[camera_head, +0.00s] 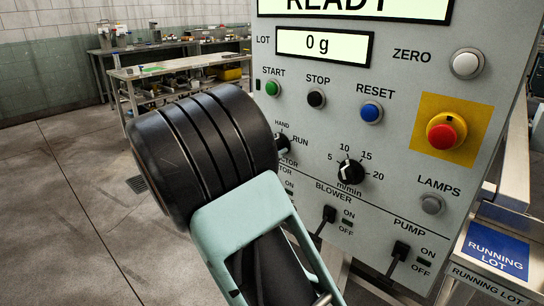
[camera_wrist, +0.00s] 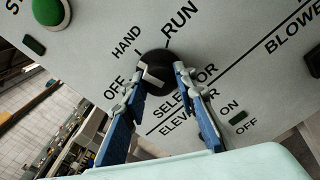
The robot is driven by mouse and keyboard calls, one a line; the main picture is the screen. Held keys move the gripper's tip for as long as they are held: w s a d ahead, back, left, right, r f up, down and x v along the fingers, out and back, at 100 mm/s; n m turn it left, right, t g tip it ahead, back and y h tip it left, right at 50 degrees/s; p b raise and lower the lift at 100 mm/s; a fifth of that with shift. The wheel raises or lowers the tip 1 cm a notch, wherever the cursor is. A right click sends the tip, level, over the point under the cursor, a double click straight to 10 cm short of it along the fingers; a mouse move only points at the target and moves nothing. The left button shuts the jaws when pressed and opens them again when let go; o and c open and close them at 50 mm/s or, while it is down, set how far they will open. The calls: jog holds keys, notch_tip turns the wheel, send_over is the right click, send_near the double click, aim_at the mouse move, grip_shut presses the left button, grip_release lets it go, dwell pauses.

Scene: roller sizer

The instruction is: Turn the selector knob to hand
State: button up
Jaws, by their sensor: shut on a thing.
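The selector knob (camera_wrist: 178,58) is a round black knob on the grey panel, with OFF, HAND and RUN printed around it. A pale mark shows on its face, but I cannot tell which label it points at. My gripper (camera_wrist: 159,72) has its two blue-and-grey fingers on either side of the knob, shut on it. My gripper's fingers are hidden in that view.
The speed dial (camera_head: 350,172) sits right of the selector. Green START (camera_head: 273,88), black STOP (camera_head: 316,98) and blue RESET (camera_head: 371,111) buttons are above. A red emergency button (camera_head: 442,135) is further right. BLOWER (camera_head: 328,215) and PUMP (camera_head: 399,252) switches are below.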

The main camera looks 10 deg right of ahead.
jog(key=shift+m+b, duration=0.95)
jog(key=shift+m, duration=0.25)
jog(key=o, duration=1.2)
jog(key=shift+c, duration=0.2)
jog(key=v, duration=1.2)
